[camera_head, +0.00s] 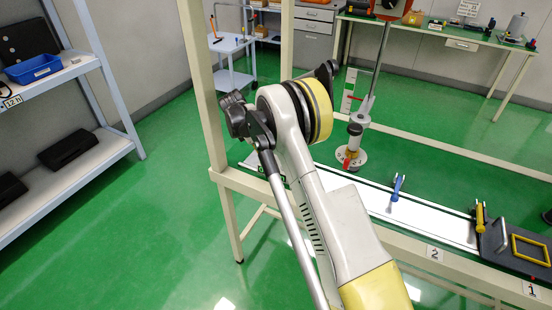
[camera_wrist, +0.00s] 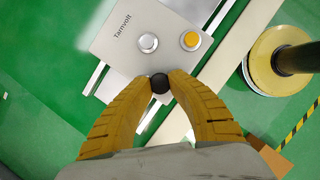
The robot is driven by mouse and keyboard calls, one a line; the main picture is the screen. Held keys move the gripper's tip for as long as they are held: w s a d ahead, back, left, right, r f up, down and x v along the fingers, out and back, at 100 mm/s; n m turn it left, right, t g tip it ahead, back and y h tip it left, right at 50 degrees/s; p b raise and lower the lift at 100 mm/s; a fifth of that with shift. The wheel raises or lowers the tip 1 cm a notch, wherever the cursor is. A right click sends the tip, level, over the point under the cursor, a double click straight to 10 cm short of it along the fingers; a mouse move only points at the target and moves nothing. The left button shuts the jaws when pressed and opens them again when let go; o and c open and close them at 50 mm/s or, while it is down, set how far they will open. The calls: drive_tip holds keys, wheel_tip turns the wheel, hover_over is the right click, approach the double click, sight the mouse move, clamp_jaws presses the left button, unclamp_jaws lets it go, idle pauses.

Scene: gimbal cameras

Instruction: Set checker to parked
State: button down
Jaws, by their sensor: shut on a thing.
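In the wrist view my gripper (camera_wrist: 160,84) has its two yellow fingers shut on a small black round knob (camera_wrist: 160,82). The knob is at the near edge of a light grey panel (camera_wrist: 120,45) marked "Tarnvolt". The panel bears a silver round button (camera_wrist: 148,43) and a yellow round button (camera_wrist: 190,41). No label reading "checker" or "parked" is legible, so I cannot tell whether this panel is the checker. What lies below the knob is hidden by the fingers. In the head view my arm hides the gripper and the knob.
A long bench with a white rail strip (camera_head: 430,224) runs to the right, bearing a blue clip-like piece (camera_head: 397,188), a yellow one (camera_head: 480,218) and a dark grey tray (camera_head: 492,243). Shelves (camera_head: 85,160) stand left; green floor between is clear.

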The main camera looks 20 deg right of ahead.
drive_tip(key=shift+w+a+f, duration=0.1)
drive_tip(key=shift+w+a, duration=0.15)
drive_tip(key=shift+w, duration=0.05)
drive_tip(key=c, duration=1.2)
unclamp_jaws()
drive_tip(key=shift+w, duration=0.1)
drive_tip(key=v, duration=1.2)
drive_tip(key=shift+d, duration=0.1)
drive_tip(key=shift+o, duration=0.2)
